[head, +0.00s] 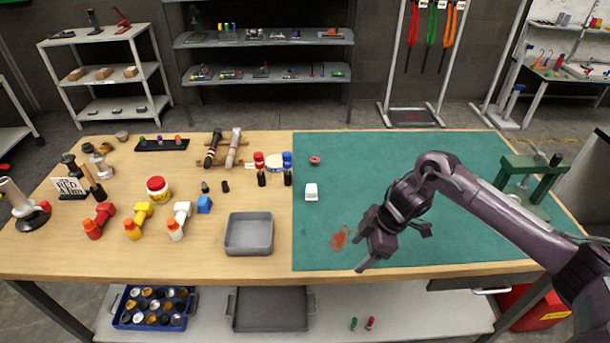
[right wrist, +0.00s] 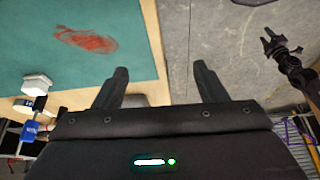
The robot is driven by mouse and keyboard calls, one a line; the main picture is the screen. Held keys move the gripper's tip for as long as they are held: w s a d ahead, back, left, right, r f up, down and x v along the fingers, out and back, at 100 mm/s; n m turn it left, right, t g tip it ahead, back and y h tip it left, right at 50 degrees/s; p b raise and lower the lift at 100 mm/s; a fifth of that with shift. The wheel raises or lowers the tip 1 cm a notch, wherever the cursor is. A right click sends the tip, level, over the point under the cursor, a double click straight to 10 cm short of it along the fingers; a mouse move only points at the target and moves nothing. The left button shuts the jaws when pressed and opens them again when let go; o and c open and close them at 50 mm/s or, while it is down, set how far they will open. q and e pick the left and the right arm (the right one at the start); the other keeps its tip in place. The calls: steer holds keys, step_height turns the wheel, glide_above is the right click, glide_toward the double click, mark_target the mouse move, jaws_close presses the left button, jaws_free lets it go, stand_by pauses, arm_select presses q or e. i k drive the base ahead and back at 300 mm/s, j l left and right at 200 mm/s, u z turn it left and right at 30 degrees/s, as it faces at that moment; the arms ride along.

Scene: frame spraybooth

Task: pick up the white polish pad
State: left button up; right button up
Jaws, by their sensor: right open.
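The white polish pad (head: 311,192) is a small pale block on the left part of the green mat. It also shows at the left of the right wrist view (right wrist: 37,84). My right gripper (head: 362,243) is open and empty, above the front part of the mat, to the right of the pad and nearer the front edge. Its two fingers stand wide apart in the right wrist view (right wrist: 161,70). A dark gripper, seemingly my left (right wrist: 275,45), shows small over the floor in that view; its jaw state is unclear. No left arm shows in the head view.
A red smear (head: 340,238) lies on the green mat (head: 400,180) beside my right gripper. A red ring-like piece (head: 315,160) lies behind the pad. A grey tray (head: 249,233) stands left of the mat. A green frame (head: 530,177) stands at the mat's right.

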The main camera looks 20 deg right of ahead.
mark_target(311, 192)
steer(key=i, duration=1)
